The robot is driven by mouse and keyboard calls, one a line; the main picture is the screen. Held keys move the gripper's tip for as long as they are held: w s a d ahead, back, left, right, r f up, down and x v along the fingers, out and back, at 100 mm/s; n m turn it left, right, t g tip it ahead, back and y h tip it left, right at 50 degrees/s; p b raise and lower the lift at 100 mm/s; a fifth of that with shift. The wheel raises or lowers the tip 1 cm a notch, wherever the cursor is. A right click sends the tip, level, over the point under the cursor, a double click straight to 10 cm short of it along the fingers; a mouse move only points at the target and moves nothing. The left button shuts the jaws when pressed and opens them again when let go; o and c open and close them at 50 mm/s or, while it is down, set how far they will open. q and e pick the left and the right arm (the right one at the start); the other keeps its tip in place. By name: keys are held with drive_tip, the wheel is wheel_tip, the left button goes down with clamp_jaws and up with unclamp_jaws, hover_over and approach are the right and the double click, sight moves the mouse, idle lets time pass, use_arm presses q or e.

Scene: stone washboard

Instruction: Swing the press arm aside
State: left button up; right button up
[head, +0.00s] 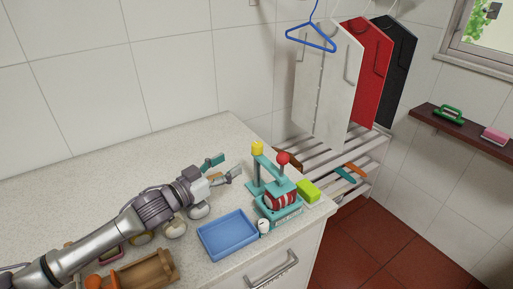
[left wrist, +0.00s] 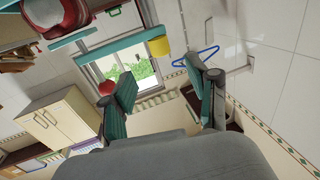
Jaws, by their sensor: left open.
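The teal press stands near the counter's front right corner in the head view. Its upright post (head: 255,175) has a yellow cap (head: 257,148). The press arm (head: 270,166) runs from near the post's top toward a red ball knob (head: 283,158). A red striped bundle (head: 281,199) sits under it. My left gripper (head: 223,168) is open and empty, left of the post and apart from it. In the left wrist view, my left gripper's (left wrist: 165,93) spread fingers show, with the yellow cap (left wrist: 158,46) and red knob (left wrist: 106,88) beyond. My right gripper is not in view.
A blue tray (head: 228,236) lies left of the press, and a green block (head: 308,190) lies to its right. A small white item (head: 264,226) stands in front. A wooden box (head: 145,271) is at lower left. Boards hang above a slatted rack (head: 310,157).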

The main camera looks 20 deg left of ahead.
sight(253, 149)
use_arm(q)
drive_tip(key=p+x, duration=0.2)
drive_tip(key=x, duration=0.8)
drive_tip(key=shift+w+d, duration=0.15)
drive_tip(key=shift+w, duration=0.05)
drive_tip(key=shift+w+d+f, duration=0.1)
drive_tip(key=shift+w+d, duration=0.1)
drive_tip(key=shift+w, duration=0.25)
drive_tip(key=c, duration=1)
clamp_jaws()
